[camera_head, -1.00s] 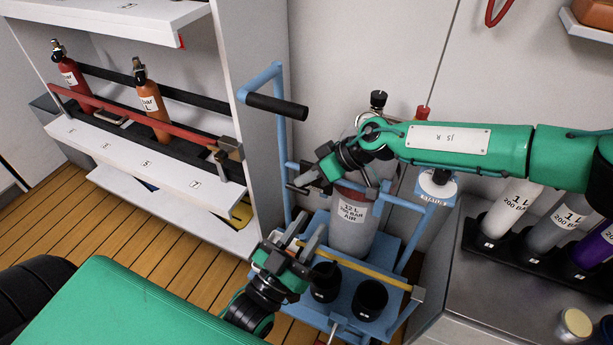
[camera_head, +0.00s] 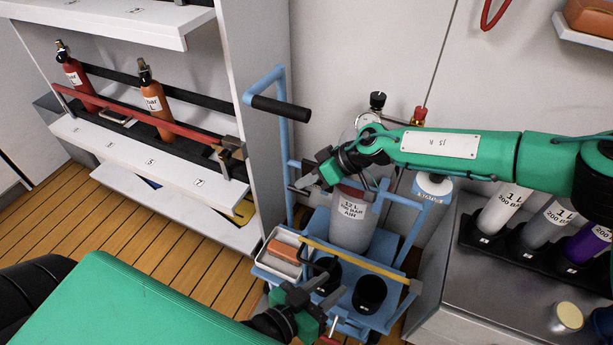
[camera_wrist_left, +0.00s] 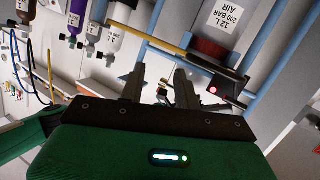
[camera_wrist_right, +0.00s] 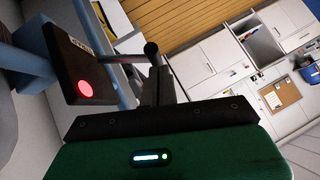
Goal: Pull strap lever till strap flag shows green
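The strap flag (camera_wrist_right: 85,88) on that box glows red in the right wrist view. My right gripper (camera_wrist_right: 158,75) has its fingers close together at the knob end and looks shut on the lever. In the head view my right gripper (camera_head: 308,182) is left of the grey 12 L air cylinder (camera_head: 351,222). My left gripper (camera_head: 308,295) is open and empty in front of the blue cart; its parted fingers (camera_wrist_left: 156,80) show in the left wrist view.
The blue cart (camera_head: 295,140) carries two black cups (camera_head: 370,292), a yellow bar (camera_head: 360,263) and a tray with an orange item (camera_head: 284,249). A bottle shelf stands left; a bench with cylinders stands right.

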